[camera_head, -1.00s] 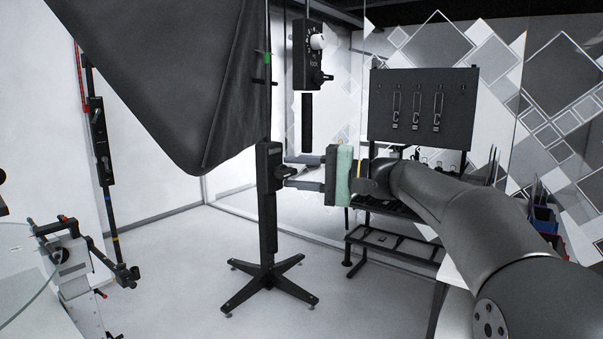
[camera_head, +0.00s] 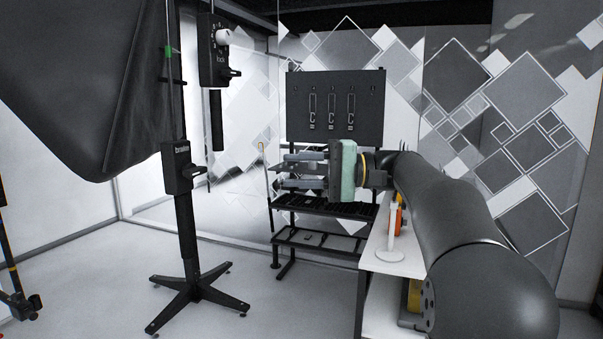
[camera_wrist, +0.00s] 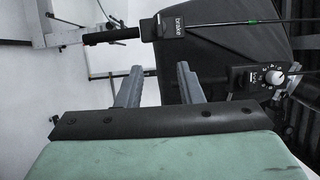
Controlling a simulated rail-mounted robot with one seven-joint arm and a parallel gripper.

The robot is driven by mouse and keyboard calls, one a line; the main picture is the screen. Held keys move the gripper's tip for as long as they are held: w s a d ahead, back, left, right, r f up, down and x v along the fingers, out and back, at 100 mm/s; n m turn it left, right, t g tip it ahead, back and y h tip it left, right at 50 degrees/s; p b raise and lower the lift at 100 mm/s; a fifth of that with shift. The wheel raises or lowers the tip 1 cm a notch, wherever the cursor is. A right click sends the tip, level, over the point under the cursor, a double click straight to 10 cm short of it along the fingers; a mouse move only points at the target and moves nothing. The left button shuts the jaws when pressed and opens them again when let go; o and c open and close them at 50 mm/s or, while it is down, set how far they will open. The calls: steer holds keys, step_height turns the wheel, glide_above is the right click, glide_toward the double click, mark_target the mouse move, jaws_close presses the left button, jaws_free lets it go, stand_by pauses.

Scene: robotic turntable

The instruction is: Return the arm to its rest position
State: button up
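My gripper (camera_head: 287,171) is in the middle of the head view, a green and black body with two grey fingers pointing left. The fingers are apart with nothing between them, so it is open and empty. In the wrist view my gripper (camera_wrist: 157,72) also shows two separated fingers, with a gap between them. My arm stretches in from the lower right of the head view. The gripper appears in front of a dark rack (camera_head: 297,245); the distance between them is hard to judge.
A softbox (camera_head: 85,80) on a black stand (camera_head: 187,235) is at the left. It also shows in the wrist view (camera_wrist: 225,55). A black tool board (camera_head: 335,85) is behind the gripper. A white table (camera_head: 385,262) is below my arm. Open floor lies at the front left.

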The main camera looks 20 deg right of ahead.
steer(key=shift+d, duration=0.25)
steer(key=s+a+f+m+g+h+p, duration=0.1)
steer(key=s+a+f+h, duration=0.35)
steer(key=f, duration=0.55)
steer(key=s+a+f+m+g+h, duration=0.1)
steer(key=s+a+f+h, duration=0.3)
steer(key=f, duration=0.5)
steer(key=s+d+f+n+g+h, duration=0.1)
steer(key=s+f+h, duration=0.3)
steer(key=s+f, duration=0.5)
steer(key=s+d+f+n+g+h, duration=0.1)
steer(key=s+d+f+n+h, duration=0.3)
steer(key=s+f, duration=0.5)
steer(key=shift+s+d+f+h+p, duration=0.2)
steer(key=shift+s+f+h+p, duration=0.15)
steer(key=shift+s, duration=0.6)
